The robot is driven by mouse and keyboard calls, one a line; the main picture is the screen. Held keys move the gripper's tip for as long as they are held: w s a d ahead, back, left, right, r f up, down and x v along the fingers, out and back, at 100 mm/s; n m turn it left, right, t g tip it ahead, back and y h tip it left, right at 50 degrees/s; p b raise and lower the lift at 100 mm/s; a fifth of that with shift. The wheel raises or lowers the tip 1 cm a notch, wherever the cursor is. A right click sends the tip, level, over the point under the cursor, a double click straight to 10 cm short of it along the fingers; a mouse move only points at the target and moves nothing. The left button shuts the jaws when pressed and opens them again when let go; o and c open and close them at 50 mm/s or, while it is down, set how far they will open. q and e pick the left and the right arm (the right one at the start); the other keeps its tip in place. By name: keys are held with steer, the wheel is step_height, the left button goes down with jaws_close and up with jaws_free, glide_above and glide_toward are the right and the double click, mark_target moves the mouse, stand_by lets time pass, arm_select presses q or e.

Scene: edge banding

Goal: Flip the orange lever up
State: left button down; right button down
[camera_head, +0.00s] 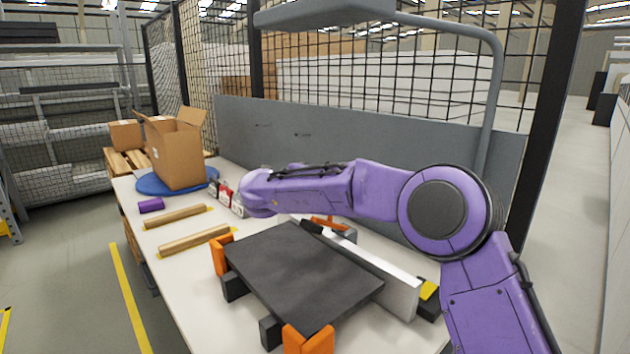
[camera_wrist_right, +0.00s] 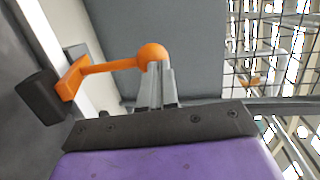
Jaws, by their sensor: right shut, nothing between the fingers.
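The orange lever (camera_wrist_right: 110,67) shows in the right wrist view as a thin rod with a round ball knob (camera_wrist_right: 152,53) at its right end. Its left end meets an orange bracket on a black block (camera_wrist_right: 40,96). My right gripper (camera_wrist_right: 155,70) is shut and empty, its grey fingertips right at the knob's lower side; whether they touch it I cannot tell. In the head view the orange lever (camera_head: 326,222) is partly visible below my purple right arm, which hides the area behind it. My right fingers are not clearly visible there. My left gripper is not in view.
A dark panel (camera_head: 297,270) lies on the white table (camera_head: 190,290) between orange corner pieces and a white rail (camera_head: 380,275). A grey wall (camera_head: 300,130) closes the back.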

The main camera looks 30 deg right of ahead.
steer(key=w+d+r+g+y+p, duration=0.1)
steer(key=d+r+y+p, duration=0.1)
steer(key=d+y+p, duration=0.4)
steer(key=shift+w+d+r+m+g+p, duration=0.15)
steer(key=shift+w+d+m+g+p, duration=0.2)
steer(key=shift+d+p, duration=1.9)
steer(key=shift+a, duration=0.15)
steer(key=b+v, duration=0.1)
steer(key=v, duration=1.3)
steer(key=shift+a+f, duration=0.1)
steer(key=shift+f, duration=0.1)
